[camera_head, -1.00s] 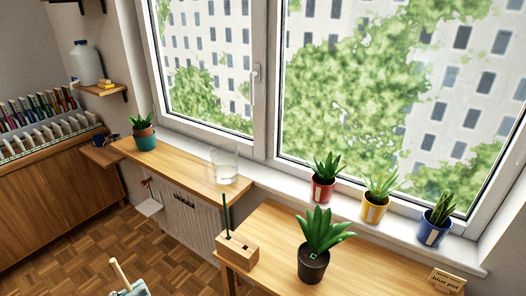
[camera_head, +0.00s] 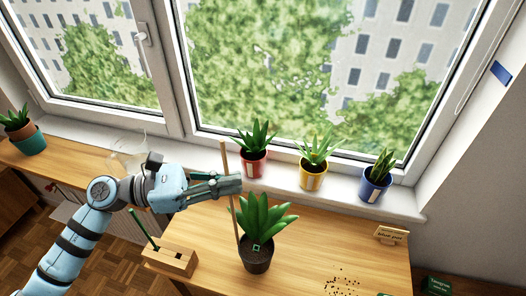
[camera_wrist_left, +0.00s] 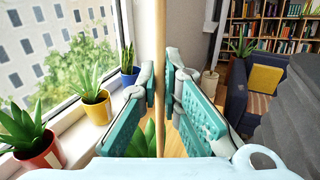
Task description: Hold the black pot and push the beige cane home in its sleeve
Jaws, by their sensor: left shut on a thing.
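The black pot (camera_head: 257,267) stands on the wooden table with a green leafy plant (camera_head: 264,218) in it. My left gripper (camera_head: 230,184) is shut on the beige cane (camera_head: 224,155), just left of and above the plant. The cane stands nearly upright, and its lower end comes down at the left side of the black pot. I cannot tell whether its tip is in a sleeve; the sleeve cannot be made out. In the left wrist view the cane (camera_wrist_left: 160,60) runs between the two teal finger pads. My right gripper is not in view.
A wooden block (camera_head: 171,260) with a green stick stands left of the pot. Red (camera_head: 253,164), yellow (camera_head: 312,177) and blue (camera_head: 375,186) pots line the sill behind. A small sign (camera_head: 391,235) and dark crumbs (camera_head: 342,286) lie to the right. The table (camera_head: 320,245) between is clear.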

